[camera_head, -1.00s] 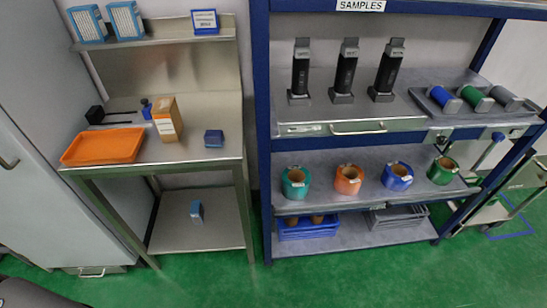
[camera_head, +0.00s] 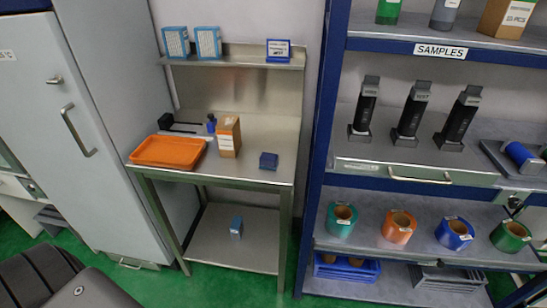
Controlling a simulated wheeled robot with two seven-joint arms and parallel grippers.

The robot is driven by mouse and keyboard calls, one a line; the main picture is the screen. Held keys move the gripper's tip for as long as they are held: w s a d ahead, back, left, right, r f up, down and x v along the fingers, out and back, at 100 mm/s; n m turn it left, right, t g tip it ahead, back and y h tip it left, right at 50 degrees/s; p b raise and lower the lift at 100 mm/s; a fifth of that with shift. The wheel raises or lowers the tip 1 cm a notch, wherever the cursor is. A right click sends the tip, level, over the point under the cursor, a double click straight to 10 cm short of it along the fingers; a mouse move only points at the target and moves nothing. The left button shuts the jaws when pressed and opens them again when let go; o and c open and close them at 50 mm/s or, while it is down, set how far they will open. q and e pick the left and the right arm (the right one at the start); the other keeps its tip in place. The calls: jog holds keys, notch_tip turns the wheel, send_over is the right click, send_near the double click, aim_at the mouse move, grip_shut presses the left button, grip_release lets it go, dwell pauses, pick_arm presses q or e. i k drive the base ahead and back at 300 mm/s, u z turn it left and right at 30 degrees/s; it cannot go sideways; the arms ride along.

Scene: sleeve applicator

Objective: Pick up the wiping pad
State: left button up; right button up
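No label marks a wiping pad. A small dark blue block (camera_head: 269,161) on the right of the steel table (camera_head: 252,185) may be it, but I cannot tell for certain. It lies apart from the orange and white box (camera_head: 228,136) to its left. Neither of my grippers is in view.
An orange tray (camera_head: 167,152), a small blue bottle (camera_head: 211,124) and a black block (camera_head: 166,121) share the table. A small blue box (camera_head: 236,226) stands on its lower shelf. A grey cabinet (camera_head: 100,90) is at left, a blue rack (camera_head: 322,150) at right. Green floor is in front.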

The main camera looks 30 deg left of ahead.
aim_at(268, 161)
jog(key=z, duration=2.2)
jog(key=k, duration=1.55)
jog(key=u, duration=1)
